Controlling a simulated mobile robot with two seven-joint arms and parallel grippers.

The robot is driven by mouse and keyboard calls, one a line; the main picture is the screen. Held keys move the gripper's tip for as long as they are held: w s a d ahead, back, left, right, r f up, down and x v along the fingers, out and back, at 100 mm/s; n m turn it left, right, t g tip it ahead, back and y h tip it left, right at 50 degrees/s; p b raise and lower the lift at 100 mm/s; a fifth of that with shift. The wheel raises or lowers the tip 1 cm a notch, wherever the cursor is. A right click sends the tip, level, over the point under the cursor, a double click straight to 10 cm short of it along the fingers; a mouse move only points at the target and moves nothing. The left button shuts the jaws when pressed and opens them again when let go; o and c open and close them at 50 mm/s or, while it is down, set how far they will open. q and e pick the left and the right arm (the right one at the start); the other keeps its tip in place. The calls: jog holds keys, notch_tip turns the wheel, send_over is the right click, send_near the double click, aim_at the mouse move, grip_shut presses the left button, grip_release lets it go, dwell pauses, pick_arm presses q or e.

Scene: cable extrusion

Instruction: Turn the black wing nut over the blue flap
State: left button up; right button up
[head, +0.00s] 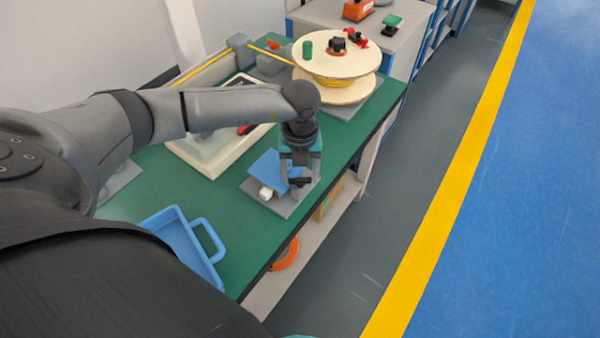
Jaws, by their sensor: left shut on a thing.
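The blue flap (266,168) is tilted up on a small grey base plate (283,209) near the right edge of the green bench. A small white block (266,193) sits at its front. My left gripper (299,182) points down at the right side of the flap, close against it. It is shut on a small dark thing, which appears to be the black wing nut; the fingers hide most of it.
A blue tray with a handle (181,240) lies at the front left. A white bin (206,158) stands behind my left arm. A cable spool (333,54) with yellow cable stands at the back right. The green bench top (170,192) is clear between tray and plate.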

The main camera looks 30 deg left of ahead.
pick_arm(q)
jog(key=m, duration=0.3)
jog(key=shift+m, duration=0.4)
jog(key=shift+m+b, duration=0.5)
jog(key=shift+m, duration=1.4)
jog(key=shift+r, duration=0.1)
jog(key=o, duration=1.4)
jog(key=shift+c, duration=0.2)
jog(key=shift+a, duration=0.15)
